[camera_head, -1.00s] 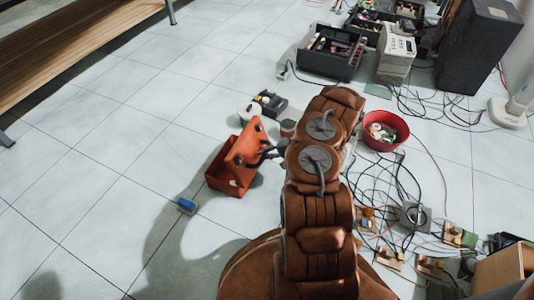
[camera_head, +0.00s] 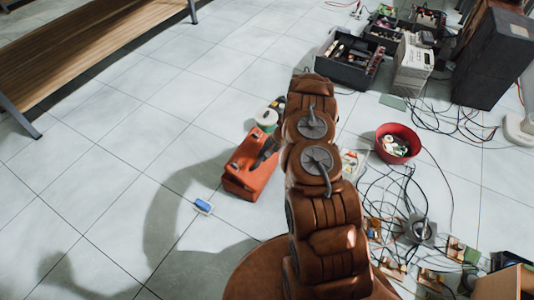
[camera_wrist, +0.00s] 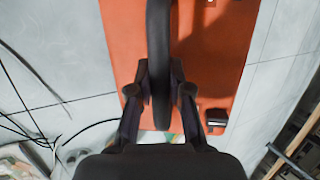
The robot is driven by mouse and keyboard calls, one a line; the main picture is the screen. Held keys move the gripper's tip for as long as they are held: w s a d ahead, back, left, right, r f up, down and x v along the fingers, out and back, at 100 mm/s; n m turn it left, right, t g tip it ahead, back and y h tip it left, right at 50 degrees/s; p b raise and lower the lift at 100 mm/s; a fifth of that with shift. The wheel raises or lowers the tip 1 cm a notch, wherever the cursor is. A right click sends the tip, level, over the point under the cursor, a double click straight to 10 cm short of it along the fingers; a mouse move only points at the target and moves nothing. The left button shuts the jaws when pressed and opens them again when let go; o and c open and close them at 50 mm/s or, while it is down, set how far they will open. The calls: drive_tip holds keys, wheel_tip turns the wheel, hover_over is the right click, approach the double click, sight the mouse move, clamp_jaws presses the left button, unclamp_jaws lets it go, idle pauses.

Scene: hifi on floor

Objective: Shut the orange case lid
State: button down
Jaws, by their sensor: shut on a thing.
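The orange case (camera_head: 252,178) stands on the tiled floor, left of my arm in the head view. Its lid (camera_wrist: 215,45) lies down over the box, and no gap shows between them at this size. In the wrist view the lid fills the middle, with a black handle (camera_wrist: 158,35) running along it and a dark latch at its lower right. My gripper (camera_wrist: 160,90) is shut on the handle, one finger on each side. In the head view my arm hides most of the gripper and the case's right end.
A small blue block (camera_head: 203,206) lies in front of the case. A white-green roll (camera_head: 266,117) stands behind it. A red bowl (camera_head: 397,143), loose cables and small circuit boards lie right of my arm. The floor to the left is clear up to the wooden bench (camera_head: 90,50).

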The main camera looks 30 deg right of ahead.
sight(253, 153)
drive_tip(key=shift+w+a+f, duration=0.15)
drive_tip(key=shift+w+a, duration=0.2)
drive_tip(key=shift+w, duration=0.15)
drive_tip(key=shift+w+a+f+b, duration=0.3)
drive_tip(key=shift+w+a+f, duration=0.15)
drive_tip(key=shift+w, duration=0.2)
drive_tip(key=shift+w+a+f+b, duration=0.35)
drive_tip(key=shift+w+a+f, duration=0.15)
drive_tip(key=shift+w, duration=0.2)
drive_tip(key=shift+w+a+f+b, duration=0.3)
drive_tip(key=shift+w+a+f, duration=0.15)
drive_tip(key=shift+w, duration=0.2)
drive_tip(key=c, duration=1.1)
unclamp_jaws()
drive_tip(key=shift+v, duration=6.05)
